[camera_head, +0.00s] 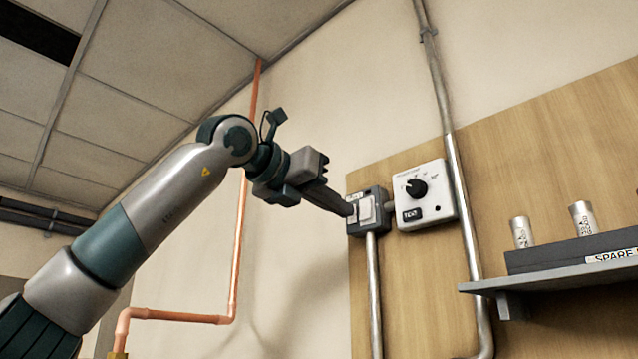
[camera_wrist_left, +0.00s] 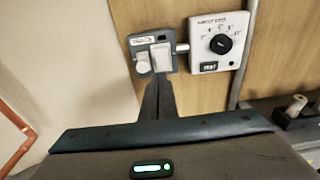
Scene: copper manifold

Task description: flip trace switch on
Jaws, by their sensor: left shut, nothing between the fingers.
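The grey switch box (camera_head: 381,220) is mounted on the wooden board, with a pale rocker (camera_head: 366,210) on its front. In the left wrist view the box (camera_wrist_left: 133,42) has a small label on top and two pale rockers side by side, a left one (camera_wrist_left: 141,65) and a right one (camera_wrist_left: 161,57). My left gripper (camera_head: 349,209) is shut and empty, its long fingers pointing at the box. In the wrist view its fingertips (camera_wrist_left: 158,80) appear just below the right rocker. I cannot tell whether they touch it. The label is too small to read. My right gripper is out of view.
A white control box (camera_head: 437,205) with a black knob (camera_head: 416,188) and a "TEST" panel is right beside the switch box. Metal conduits (camera_head: 458,180) run up the board. A shelf (camera_head: 560,278) with small cylinders is at right. A copper pipe (camera_head: 239,250) runs at left.

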